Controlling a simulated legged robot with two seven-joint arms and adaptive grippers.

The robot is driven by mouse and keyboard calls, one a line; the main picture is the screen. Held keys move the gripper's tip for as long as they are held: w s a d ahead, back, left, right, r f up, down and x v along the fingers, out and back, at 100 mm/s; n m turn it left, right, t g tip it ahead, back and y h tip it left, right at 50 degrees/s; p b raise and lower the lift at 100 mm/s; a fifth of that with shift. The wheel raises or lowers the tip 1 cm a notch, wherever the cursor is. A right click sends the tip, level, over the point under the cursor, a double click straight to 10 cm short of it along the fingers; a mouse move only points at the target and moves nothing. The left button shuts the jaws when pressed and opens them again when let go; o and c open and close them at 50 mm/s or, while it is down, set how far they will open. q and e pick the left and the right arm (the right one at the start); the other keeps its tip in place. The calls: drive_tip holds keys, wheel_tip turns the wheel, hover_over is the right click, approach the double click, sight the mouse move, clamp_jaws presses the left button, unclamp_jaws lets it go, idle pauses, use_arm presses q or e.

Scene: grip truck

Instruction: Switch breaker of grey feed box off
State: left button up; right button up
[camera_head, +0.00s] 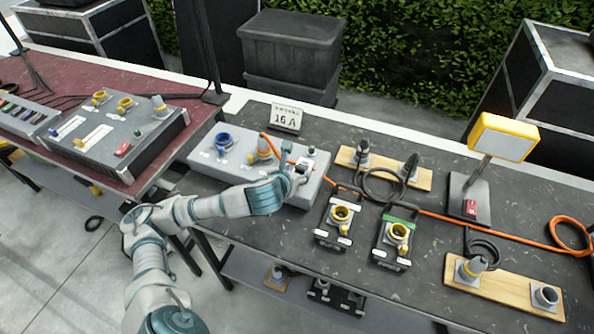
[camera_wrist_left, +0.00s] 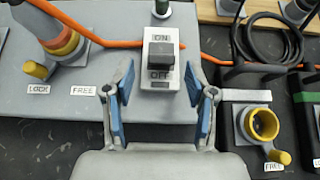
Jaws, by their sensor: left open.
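The grey feed box (camera_head: 222,174) stands on the dark table, with a blue socket and an orange-yellow plug on top. Its breaker (camera_wrist_left: 161,55) is a dark grey lever on a white plate marked ON at the top and OFF at the bottom. The lever sits between the two marks; which way it is thrown I cannot tell. My left gripper (camera_head: 289,172) is at the right part of the box, partly covering the breaker in the head view. In the left wrist view its blue-padded fingers (camera_wrist_left: 160,102) are open and empty, either side of and just below the breaker plate. My right gripper is out of view.
An orange cable (camera_wrist_left: 120,43) runs behind the breaker. A sign reading 16 A (camera_head: 287,117) stands behind the box. A black-topped unit with a yellow socket (camera_head: 341,214) is close on the right. Another grey box (camera_head: 115,135) stands on the red table at left.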

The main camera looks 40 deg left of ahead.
use_arm(q)
drive_tip(key=v, duration=0.5)
drive_tip(key=shift+s+r, duration=0.15)
drive_tip(key=shift+s, duration=0.15)
